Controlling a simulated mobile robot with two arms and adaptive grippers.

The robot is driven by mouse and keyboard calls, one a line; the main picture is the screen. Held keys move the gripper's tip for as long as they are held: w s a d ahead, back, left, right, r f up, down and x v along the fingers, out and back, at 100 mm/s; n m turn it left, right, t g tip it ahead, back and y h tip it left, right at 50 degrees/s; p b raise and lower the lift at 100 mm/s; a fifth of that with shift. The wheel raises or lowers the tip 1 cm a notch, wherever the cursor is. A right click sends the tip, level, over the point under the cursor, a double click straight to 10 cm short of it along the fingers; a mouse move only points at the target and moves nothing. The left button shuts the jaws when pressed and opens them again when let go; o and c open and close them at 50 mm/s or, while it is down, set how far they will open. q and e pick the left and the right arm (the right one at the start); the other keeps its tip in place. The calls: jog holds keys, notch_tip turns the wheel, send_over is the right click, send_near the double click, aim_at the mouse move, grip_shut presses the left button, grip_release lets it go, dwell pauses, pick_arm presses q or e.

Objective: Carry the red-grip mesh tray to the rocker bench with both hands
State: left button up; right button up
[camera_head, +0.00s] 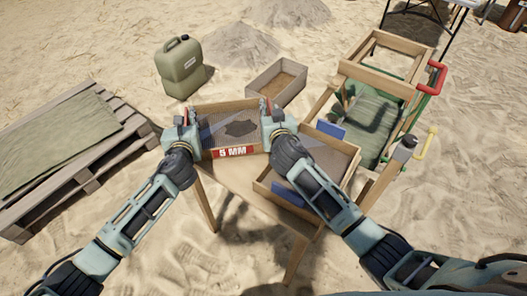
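The mesh tray (218,132) has a wooden frame, a dark patch on its mesh and a red "5 MM" label on the near side. It is at the far left of a small wooden table (232,180); I cannot tell whether it rests there or is slightly raised. My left gripper (183,121) is at its left end and my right gripper (267,118) at its right end. They largely cover the red grips, and their fingers are too small to read. The rocker bench (391,50) is a wooden frame at the upper right, over a green cloth.
A blue-grip tray (341,152) lies on the table, partly behind my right arm. A wooden box (276,80) of soil and a green jerrycan (181,70) stand on the sand behind. A pallet (75,185) is at left. Red (437,77) and yellow (430,143) handles stick out near the bench.

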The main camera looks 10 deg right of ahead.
dwell(0.3)
jog(key=shift+s, duration=0.2)
pick_arm(q)
jog(key=v, duration=1.2)
pick_arm(e)
jog(key=v, duration=1.1)
jog(key=shift+s+r, duration=0.2)
jog(key=shift+s, duration=0.15)
pick_arm(q)
jog(key=shift+r, duration=0.1)
pick_arm(e)
jog(key=shift+r, duration=0.1)
